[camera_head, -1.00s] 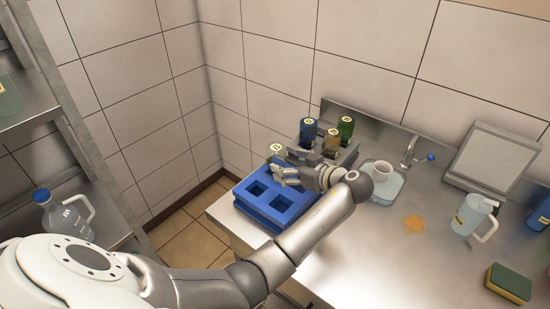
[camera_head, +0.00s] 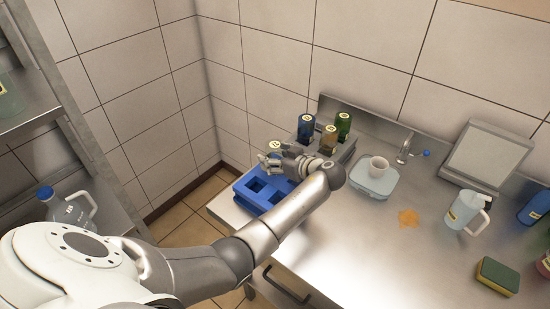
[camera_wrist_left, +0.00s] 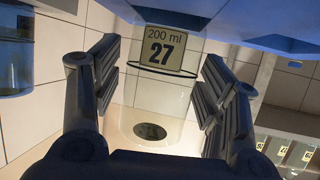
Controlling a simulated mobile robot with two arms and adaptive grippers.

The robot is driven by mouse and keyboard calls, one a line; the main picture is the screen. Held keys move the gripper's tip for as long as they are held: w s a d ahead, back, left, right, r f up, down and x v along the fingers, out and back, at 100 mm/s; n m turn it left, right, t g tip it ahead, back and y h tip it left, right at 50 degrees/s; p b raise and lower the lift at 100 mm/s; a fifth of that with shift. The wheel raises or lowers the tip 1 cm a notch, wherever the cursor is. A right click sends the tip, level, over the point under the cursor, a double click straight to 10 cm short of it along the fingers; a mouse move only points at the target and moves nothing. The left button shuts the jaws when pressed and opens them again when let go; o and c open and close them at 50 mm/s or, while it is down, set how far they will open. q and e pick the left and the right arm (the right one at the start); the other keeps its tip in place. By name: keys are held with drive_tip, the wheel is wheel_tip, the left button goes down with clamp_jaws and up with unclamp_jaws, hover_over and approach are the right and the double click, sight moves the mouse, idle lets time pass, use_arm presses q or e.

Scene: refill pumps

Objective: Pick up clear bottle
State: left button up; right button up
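A clear bottle (camera_wrist_left: 155,105) with a "200 ml 27" label stands between the fingers of my left gripper (camera_wrist_left: 158,88) in the left wrist view. The fingers are spread on either side of it, and I see no clear contact. In the head view my left gripper (camera_head: 274,166) is above the blue holder (camera_head: 244,202), which has square slots. The bottle's yellowish label (camera_head: 275,146) shows just behind the fingers; the rest of the bottle is mostly hidden there. My right gripper is not in view.
Blue (camera_head: 306,128), amber (camera_head: 328,141) and green (camera_head: 343,125) bottles stand close by to the right. The front counter is clear.

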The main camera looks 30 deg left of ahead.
use_arm(q)
drive_tip(key=c, duration=0.8)
